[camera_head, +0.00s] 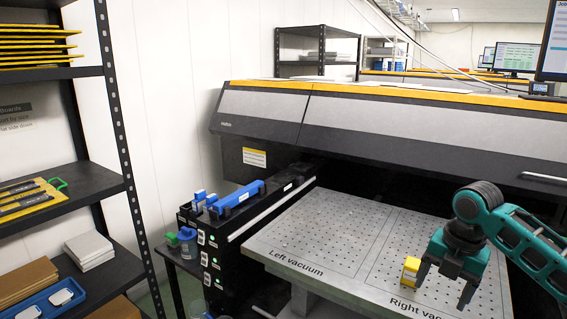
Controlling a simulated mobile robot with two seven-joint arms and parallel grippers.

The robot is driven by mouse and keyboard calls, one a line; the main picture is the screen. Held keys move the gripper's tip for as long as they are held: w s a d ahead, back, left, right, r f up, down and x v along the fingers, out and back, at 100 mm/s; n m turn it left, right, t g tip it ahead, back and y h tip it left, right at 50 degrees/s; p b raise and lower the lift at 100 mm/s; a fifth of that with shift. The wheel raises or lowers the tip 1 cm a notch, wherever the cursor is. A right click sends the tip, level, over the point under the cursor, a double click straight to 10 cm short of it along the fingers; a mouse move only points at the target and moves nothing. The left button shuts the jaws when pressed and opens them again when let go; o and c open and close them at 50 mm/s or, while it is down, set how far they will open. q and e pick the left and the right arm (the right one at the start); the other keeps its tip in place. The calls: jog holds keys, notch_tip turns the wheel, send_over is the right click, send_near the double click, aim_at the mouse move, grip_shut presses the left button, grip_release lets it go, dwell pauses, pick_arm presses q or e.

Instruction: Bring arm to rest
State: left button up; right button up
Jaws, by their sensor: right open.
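My right gripper (445,288) comes in from the right on its teal arm, over the right part of the perforated vacuum table (335,230). It points down with its jaws apart, and nothing shows between the fingers. A small yellow block-like thing (410,268) shows just left of its left finger, at the "Right vacuum" label. I cannot tell whether they touch. A blue bottle-like container (188,242) and a green-topped one (171,239) stand at the left side of the printer. My left gripper is not in view.
The large printer (400,125) spans the back of the table. A black unit with blue parts (238,197) borders the table's left side. A shelf rack (60,195) with boards and a blue tray (50,298) stands at far left. The table's left half is clear.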

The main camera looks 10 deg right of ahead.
jog(key=s+a+f+m+t+y, duration=0.3)
jog(key=a+f+m+t, duration=0.2)
jog(key=a+f+m, duration=0.8)
jog(key=s+a+f+m+t, duration=0.2)
jog(key=s+f+m, duration=0.2)
jog(key=s+m, duration=0.1)
jog(key=s+a+f+m+t+h, duration=0.1)
jog(key=s+a+f+m+t, duration=0.2)
jog(key=s, duration=0.5)
jog(key=shift+s+a+f+m, duration=0.2)
jog(key=shift+f+m, duration=0.4)
jog(key=shift+m, duration=0.6)
